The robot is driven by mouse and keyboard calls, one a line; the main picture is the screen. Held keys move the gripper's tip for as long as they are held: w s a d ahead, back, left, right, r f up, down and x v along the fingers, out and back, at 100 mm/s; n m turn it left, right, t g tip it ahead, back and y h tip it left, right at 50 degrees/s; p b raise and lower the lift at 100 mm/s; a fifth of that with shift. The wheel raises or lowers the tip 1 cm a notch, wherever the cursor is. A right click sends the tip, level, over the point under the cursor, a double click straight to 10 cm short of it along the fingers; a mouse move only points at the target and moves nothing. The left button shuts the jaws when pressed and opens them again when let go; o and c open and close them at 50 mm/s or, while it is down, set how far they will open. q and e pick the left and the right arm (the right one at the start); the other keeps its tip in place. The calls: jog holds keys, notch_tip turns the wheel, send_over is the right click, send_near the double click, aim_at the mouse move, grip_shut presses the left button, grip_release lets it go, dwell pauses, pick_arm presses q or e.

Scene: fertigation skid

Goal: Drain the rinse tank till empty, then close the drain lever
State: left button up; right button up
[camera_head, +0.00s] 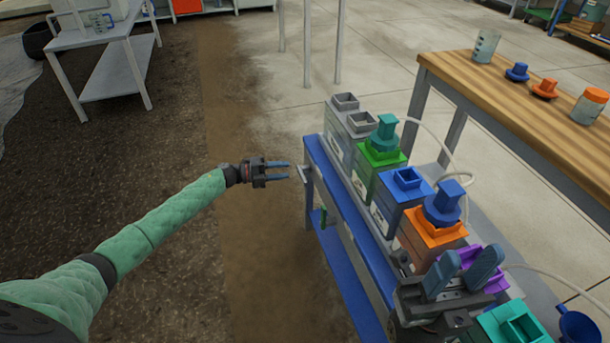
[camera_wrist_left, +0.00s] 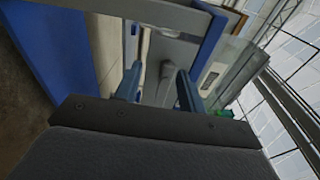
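A pale grey tank (camera_head: 339,152), which appears to be the rinse tank, stands at the far end of the blue skid (camera_head: 345,210). Its liquid level cannot be made out. A small pale lever-like piece (camera_head: 304,174) sticks out at that end, just right of my left gripper (camera_head: 288,171). My left gripper is open, its two blue fingers apart. In the left wrist view a grey rounded part (camera_wrist_left: 166,75) shows between the fingers; whether they touch it cannot be told. My right gripper (camera_head: 470,257) is open above the skid's near end, by a purple-topped tank (camera_head: 489,262).
Tanks with green (camera_head: 380,155), blue (camera_head: 406,183) and orange (camera_head: 432,230) tops line the skid. A wooden table (camera_head: 510,95) with cups and caps stands right. A pale hose (camera_head: 440,145) runs behind the tanks. The floor left of the skid is clear.

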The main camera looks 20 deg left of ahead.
aim_at(304, 180)
pick_arm(q)
jog(key=s+d+r+m+g+h, duration=0.1)
jog(key=s+d+m+g+h, duration=0.15)
jog(key=s+g, duration=0.25)
jog(key=shift+m+t, duration=0.25)
jog(key=shift+t, duration=0.15)
jog(key=shift+b+x, duration=0.45)
jog(key=shift+x, duration=3.15)
grip_shut()
